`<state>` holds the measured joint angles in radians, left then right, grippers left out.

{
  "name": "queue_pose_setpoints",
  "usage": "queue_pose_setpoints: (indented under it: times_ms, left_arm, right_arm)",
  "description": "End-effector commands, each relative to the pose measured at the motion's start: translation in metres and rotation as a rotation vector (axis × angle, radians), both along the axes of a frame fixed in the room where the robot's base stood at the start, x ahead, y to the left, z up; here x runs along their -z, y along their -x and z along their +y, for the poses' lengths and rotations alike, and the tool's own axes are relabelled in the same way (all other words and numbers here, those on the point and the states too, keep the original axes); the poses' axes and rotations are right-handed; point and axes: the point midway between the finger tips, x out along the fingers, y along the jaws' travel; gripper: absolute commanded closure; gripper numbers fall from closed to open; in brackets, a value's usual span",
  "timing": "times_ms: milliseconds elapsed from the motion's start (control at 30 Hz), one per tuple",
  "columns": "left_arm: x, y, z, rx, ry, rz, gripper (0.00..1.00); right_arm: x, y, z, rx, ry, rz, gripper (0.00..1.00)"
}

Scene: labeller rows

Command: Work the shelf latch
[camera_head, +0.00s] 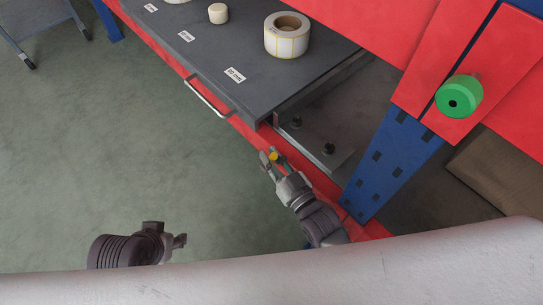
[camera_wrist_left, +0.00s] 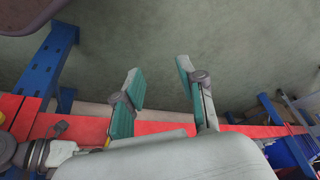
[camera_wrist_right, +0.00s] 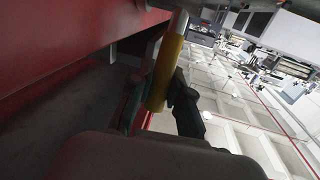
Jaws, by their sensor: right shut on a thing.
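The shelf latch (camera_head: 274,156) shows as a small yellow piece at the red front edge, near the right front corner of the dark grey shelf (camera_head: 215,62). In the right wrist view it is an upright yellow cylinder (camera_wrist_right: 165,72) on a metal rod. My right gripper (camera_head: 272,161) is shut on this yellow latch handle, one finger on each side. Its fingers partly hide the handle's lower part. My left gripper (camera_head: 178,242) is over the floor at the lower left, away from the shelf. In the left wrist view its fingers (camera_wrist_left: 160,88) are apart with nothing between them.
A label roll (camera_head: 287,36) and a small cream roll (camera_head: 218,13) stand on the shelf. A metal pull handle (camera_head: 207,98) runs along its front. A blue upright (camera_head: 385,160) and a green knob (camera_head: 459,96) are at the right.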

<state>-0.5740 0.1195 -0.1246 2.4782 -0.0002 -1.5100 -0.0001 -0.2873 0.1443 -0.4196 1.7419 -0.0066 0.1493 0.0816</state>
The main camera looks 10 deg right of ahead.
Motion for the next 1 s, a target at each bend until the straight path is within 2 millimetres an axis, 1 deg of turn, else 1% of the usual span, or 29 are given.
queue_pose_setpoints:
  times_ms: [100,267,300,400,500,633,900,933,1000]
  left_arm:
    - [0.001,-0.003,-0.001,0.001,0.004,-0.016,0.6]
    - [-0.008,-0.038,-0.012,0.016,0.04,-0.186,0.6]
    - [-0.011,-0.047,-0.016,0.02,0.05,-0.235,0.6]
    - [-0.022,-0.067,-0.022,0.028,0.075,-0.349,0.6]
    - [-0.032,-0.081,-0.027,0.034,0.092,-0.432,0.6]
    - [-0.039,-0.088,-0.03,0.038,0.103,-0.482,0.6]
    - [-0.04,-0.088,-0.03,0.038,0.103,-0.484,0.6]
    - [-0.04,-0.088,-0.03,0.038,0.103,-0.484,0.6]
    - [-0.04,-0.088,-0.03,0.038,0.103,-0.484,0.6]
  right_arm:
    - [0.001,0.001,0.0,-0.001,-0.003,-0.005,1.0]
    - [0.005,0.003,-0.002,0.0,-0.027,-0.037,1.0]
    - [0.006,0.003,-0.002,0.0,-0.034,-0.047,1.0]
    - [0.006,0.005,-0.004,0.0,-0.053,-0.071,1.0]
    - [0.006,0.006,-0.005,0.0,-0.065,-0.089,1.0]
    - [0.004,0.007,-0.005,0.001,-0.073,-0.1,1.0]
    - [0.004,0.007,-0.005,0.001,-0.073,-0.1,1.0]
    - [0.004,0.007,-0.005,0.001,-0.073,-0.1,0.79]
    - [0.004,0.007,-0.005,0.001,-0.073,-0.1,0.67]
